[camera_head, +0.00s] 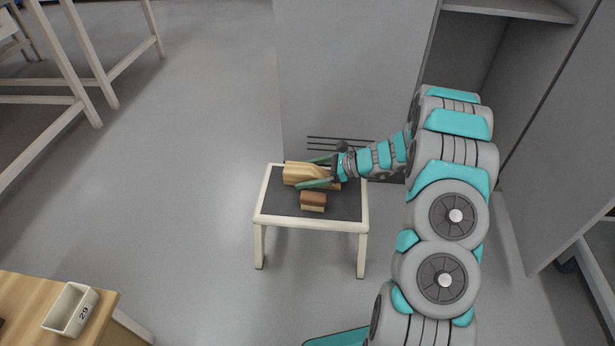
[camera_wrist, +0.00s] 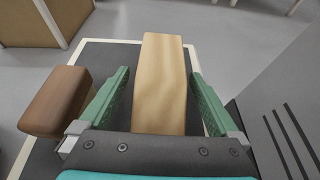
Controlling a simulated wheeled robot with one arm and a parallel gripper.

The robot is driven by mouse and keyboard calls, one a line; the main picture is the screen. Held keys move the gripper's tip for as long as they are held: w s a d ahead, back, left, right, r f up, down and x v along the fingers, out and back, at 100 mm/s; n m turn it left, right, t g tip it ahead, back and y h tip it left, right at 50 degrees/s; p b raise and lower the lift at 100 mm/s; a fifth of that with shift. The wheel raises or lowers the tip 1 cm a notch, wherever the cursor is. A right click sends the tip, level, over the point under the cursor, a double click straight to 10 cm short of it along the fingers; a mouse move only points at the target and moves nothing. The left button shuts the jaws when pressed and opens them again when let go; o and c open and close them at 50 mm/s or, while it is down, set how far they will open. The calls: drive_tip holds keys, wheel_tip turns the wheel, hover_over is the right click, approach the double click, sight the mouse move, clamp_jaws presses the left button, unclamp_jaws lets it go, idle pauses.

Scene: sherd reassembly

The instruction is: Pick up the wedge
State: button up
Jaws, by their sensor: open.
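A pale wooden piece (camera_head: 295,174), which looks like the wedge, lies on the dark top of a small white-framed table (camera_head: 310,222). In the wrist view the pale piece (camera_wrist: 160,85) is long and narrows toward its far end. My gripper (camera_head: 307,172) is open around it, one green finger on each side. The near end of the piece is hidden behind my gripper's palm.
A brown block (camera_head: 313,201) with a paler lower part lies beside the gripper, close to the left finger in the wrist view (camera_wrist: 57,98). A grey cabinet panel (camera_head: 345,70) stands behind the table. A bin marked 29 (camera_head: 72,308) sits on a wooden bench at lower left.

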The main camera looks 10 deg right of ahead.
clamp_jaws()
idle(0.8)
